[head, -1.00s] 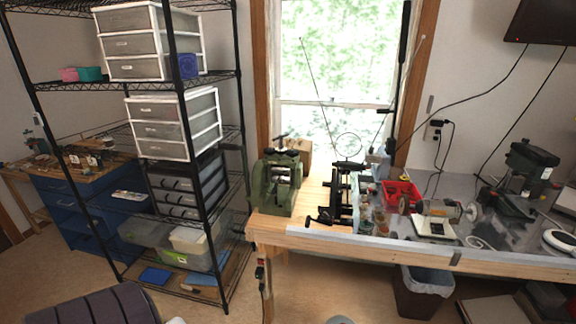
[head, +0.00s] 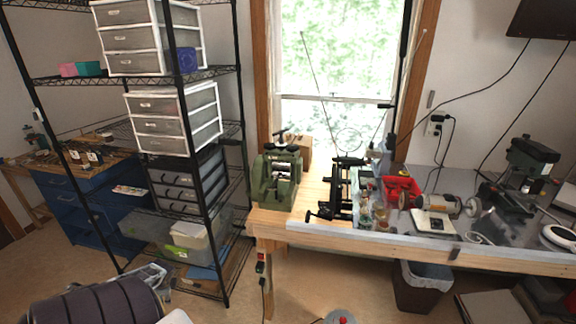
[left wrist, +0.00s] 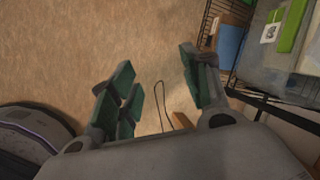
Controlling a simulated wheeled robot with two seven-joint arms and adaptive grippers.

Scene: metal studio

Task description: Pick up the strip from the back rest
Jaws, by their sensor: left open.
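I cannot make out a strip in either view, and no part is clear enough to call the back rest. A green rolling mill (head: 277,182) with a dark handle on top stands at the left end of the wooden bench (head: 262,222). My left gripper (head: 160,272) is at the lower left of the head view, in front of the shelf rack and well away from the mill. In the left wrist view its green-padded fingers (left wrist: 162,80) are spread apart over the floor with nothing between them. My right gripper is not in view.
A black wire rack (head: 207,222) with drawer units and bins stands left of the bench. A black clamp-like device (head: 338,190) stands right beside the mill. A red tray (head: 400,188) and motor tools crowd the bench. A bin (head: 420,290) is underneath.

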